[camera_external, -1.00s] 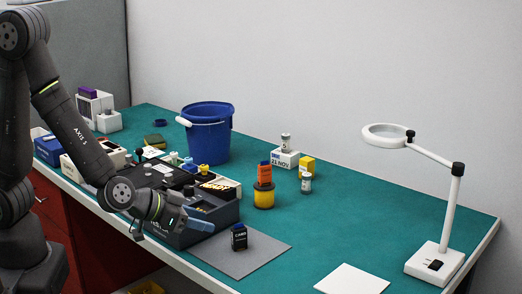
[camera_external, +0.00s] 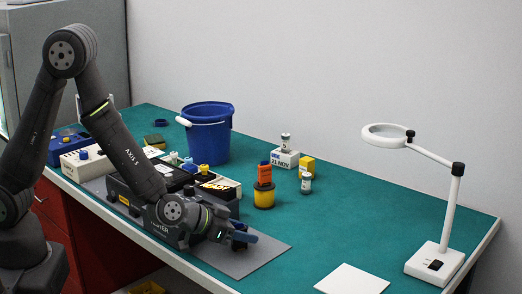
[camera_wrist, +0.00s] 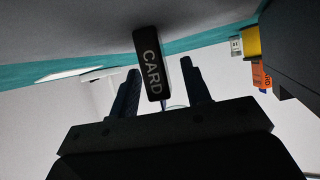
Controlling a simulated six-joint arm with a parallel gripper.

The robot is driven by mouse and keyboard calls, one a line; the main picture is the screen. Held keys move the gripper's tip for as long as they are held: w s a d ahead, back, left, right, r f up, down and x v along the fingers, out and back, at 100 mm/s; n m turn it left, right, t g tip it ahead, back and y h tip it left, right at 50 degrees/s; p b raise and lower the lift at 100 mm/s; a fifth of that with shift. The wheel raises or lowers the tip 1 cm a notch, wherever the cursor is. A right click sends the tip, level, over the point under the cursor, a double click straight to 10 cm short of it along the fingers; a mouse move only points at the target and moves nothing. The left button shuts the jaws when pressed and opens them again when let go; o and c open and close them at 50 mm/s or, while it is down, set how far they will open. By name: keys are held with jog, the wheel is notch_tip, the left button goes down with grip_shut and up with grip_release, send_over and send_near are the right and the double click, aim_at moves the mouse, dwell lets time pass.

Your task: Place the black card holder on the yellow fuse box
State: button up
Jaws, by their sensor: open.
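The black card holder (camera_wrist: 152,65), lettered "CARD", stands on the grey mat (camera_external: 262,258) at the front of the bench. In the wrist view it is between the two fingers of my gripper (camera_wrist: 160,70), with a gap visible on each side. The picture there is upside down. In the external view my gripper (camera_external: 241,238) is low over the mat at the card holder and hides most of it. My gripper is open.
A dark instrument (camera_external: 155,222) stands left of my gripper. A blue bucket (camera_external: 206,140) is farther back. The right bench holds a magnifier lamp (camera_external: 436,262) and white sheet (camera_external: 352,280).

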aim_at(244, 232)
jog(key=shift+w+d+f, duration=0.2)
jog(key=shift+d+f, duration=0.05)
jog(key=shift+d, duration=0.15)
grip_shut()
jog(key=shift+r, duration=0.9)
notch_tip(244, 232, up, 2)
jog(key=shift+r, duration=0.25)
jog(key=s+a+r, duration=0.5)
jog(key=s+r, duration=0.1)
jog(key=s, duration=0.4)
jog(key=shift+s+r, duration=0.2)
jog(key=shift+r, duration=0.2)
